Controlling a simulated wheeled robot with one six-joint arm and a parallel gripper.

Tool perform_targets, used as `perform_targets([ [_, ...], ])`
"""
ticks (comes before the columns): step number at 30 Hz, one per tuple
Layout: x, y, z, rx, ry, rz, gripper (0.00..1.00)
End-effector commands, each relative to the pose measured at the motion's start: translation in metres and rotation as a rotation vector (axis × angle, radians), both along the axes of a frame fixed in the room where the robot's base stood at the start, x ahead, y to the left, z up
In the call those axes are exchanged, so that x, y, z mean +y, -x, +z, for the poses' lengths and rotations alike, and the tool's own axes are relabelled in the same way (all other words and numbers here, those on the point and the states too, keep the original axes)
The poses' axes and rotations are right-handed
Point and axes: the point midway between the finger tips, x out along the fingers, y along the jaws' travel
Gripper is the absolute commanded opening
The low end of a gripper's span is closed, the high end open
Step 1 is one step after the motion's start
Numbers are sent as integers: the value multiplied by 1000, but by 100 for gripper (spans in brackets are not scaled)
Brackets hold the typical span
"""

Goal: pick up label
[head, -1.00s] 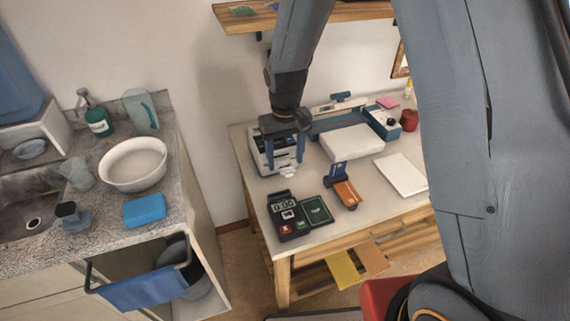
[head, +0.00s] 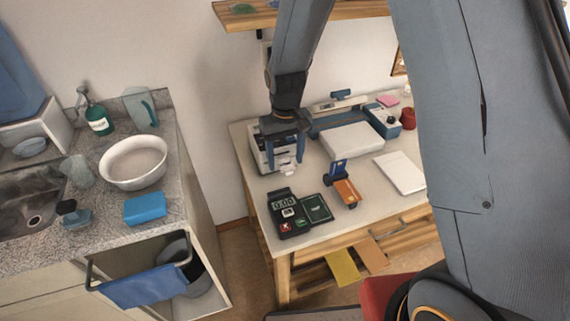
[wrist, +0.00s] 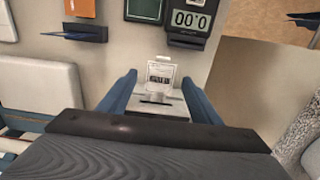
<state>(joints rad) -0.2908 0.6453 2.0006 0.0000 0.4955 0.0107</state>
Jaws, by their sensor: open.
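The label (wrist: 160,73) is a small white slip with a dark barcode-like print, sticking out of the front of the label printer (wrist: 150,98). In the head view the printer (head: 261,153) is a white and dark box at the table's back left, partly hidden by my gripper. My gripper (head: 285,161) is just over the printer's front. In the wrist view its two blue fingers (wrist: 161,82) are apart, one on each side of the label, with a gap on both sides. The label also shows small and pale in the head view (head: 287,170).
A white scale (head: 352,140) is to the right. A floor gap separates the sink counter (head: 60,245).

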Motion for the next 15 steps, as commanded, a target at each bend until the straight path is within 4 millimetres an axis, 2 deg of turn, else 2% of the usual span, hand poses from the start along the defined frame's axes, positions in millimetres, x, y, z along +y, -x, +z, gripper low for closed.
perform_targets([
  [3, 0, 0, 0, 0, 0, 0, 58],
  [4, 0, 0, 0, 0, 0, 0, 54],
  [11, 0, 0, 0, 0, 0, 0, 16],
  [15, 0, 0, 0, 0, 0, 0, 13],
])
